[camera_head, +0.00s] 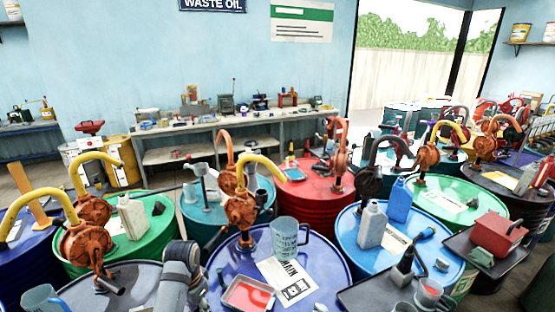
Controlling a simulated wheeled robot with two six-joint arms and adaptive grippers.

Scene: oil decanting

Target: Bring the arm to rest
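A grey arm link (180,272), which looks like mine, rises from the bottom edge left of the middle, between two drums. No gripper fingers show on it, and I see neither of my grippers. Behind and right of it stands a dark blue drum (325,270). On this drum are an orange rotary pump (240,210) with a yellow spout, a translucent measuring jug (287,238), a white label sheet and a small tray (234,304) with red content. The jug stands upright and apart from the arm link.
Drums crowd both sides: a green one (152,240) at left, a red one (308,195) behind, a bright blue one (345,230) at right. Pumps and bottles stand on them. A dark tray (370,296) lies at lower right. A workbench (225,127) lines the back wall.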

